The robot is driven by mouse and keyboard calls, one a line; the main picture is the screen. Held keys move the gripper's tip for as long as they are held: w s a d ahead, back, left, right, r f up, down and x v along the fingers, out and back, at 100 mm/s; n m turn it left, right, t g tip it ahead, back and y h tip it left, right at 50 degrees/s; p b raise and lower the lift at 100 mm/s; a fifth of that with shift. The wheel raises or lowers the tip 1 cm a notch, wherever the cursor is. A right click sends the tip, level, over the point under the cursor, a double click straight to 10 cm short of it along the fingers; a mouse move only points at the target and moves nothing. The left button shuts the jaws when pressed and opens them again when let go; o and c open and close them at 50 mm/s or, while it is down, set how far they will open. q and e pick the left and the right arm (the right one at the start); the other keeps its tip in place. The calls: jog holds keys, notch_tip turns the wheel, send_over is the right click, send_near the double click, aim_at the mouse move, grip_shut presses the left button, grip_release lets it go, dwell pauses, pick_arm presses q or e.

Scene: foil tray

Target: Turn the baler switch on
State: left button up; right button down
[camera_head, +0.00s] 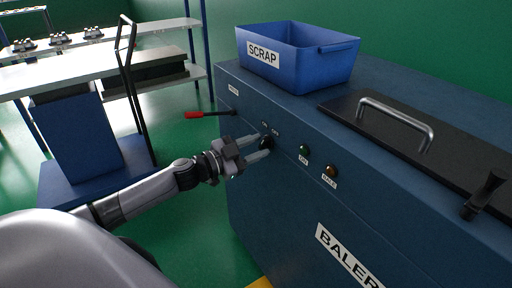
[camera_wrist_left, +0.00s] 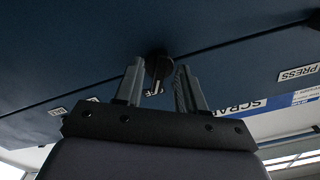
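The baler (camera_head: 290,205) is a dark blue cabinet on the right in the head view. Its switch is a round black knob (camera_head: 267,142) on the front panel, with small white labels above it. In the left wrist view the knob (camera_wrist_left: 158,64) shows between the fingertips, with a pale mark on its lower part; a label behind it is partly hidden. My left gripper (camera_head: 259,147) is open, one finger on each side of the knob; it also shows in the left wrist view (camera_wrist_left: 159,72). I cannot tell whether a finger touches the knob. My right gripper is out of view.
A red-handled lever (camera_head: 194,115) sticks out to the left. A blue scrap bin (camera_head: 309,72) and a black lid with a metal handle (camera_head: 398,118) are on top.

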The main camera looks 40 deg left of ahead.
pick_arm(q)
jog(key=shift+w+d, duration=0.1)
jog(key=shift+w, duration=0.1)
grip_shut()
dwell(0.3)
jog(key=m, duration=0.5)
jog(key=shift+r+m+p, duration=0.1)
jog(key=shift+m+p, duration=0.2)
jog(key=m, duration=0.6)
jog(key=shift+m, duration=0.3)
grip_release()
jog(key=shift+r, duration=0.1)
